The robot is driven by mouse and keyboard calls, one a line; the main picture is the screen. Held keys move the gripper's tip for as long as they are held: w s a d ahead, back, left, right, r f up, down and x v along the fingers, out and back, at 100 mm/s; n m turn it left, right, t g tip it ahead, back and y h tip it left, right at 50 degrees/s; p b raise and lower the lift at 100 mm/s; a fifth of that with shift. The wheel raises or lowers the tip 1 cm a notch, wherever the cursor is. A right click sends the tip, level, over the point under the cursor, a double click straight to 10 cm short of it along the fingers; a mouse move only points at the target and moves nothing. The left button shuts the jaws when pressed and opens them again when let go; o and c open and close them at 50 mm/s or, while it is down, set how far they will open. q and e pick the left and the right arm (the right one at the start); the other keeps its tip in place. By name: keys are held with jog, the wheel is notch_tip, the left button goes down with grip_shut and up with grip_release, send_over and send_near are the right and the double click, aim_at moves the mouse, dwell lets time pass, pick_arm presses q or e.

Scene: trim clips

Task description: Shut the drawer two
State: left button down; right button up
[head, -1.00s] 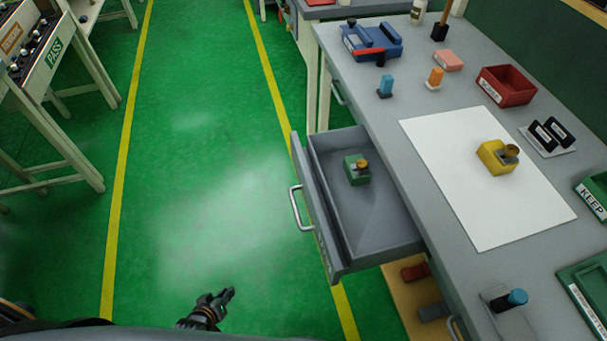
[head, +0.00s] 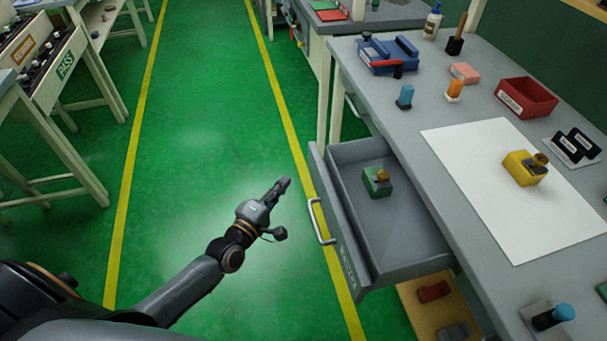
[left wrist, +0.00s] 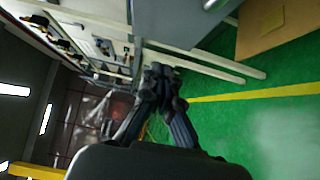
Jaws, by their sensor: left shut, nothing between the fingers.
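The drawer (head: 405,258) stands pulled out from the grey workbench on the right in the head view. Its grey front faces the aisle and carries a metal handle (head: 319,222) and a label too small to read. A green block with a brass-coloured knob (head: 377,181) sits inside the drawer. My left gripper (head: 281,186) is shut and empty, to the left of the drawer front and apart from the handle. Its closed fingers also show in the left wrist view (left wrist: 158,76). My right gripper is not in view.
The workbench top (head: 400,135) holds a blue fixture (head: 388,55), a red bin (head: 526,97), a white sheet (head: 480,190) and a yellow block (head: 523,168). A wooden shelf (head: 415,305) lies below the drawer. The green aisle floor (head: 200,140) is clear.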

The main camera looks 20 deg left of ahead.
pick_arm(q)
jog(key=w+d, duration=0.2)
jog(key=w, duration=0.1)
jog(key=w+d+p, duration=0.1)
jog(key=shift+w, duration=0.3)
jog(key=shift+w+d, duration=0.25)
jog(key=shift+d, duration=0.2)
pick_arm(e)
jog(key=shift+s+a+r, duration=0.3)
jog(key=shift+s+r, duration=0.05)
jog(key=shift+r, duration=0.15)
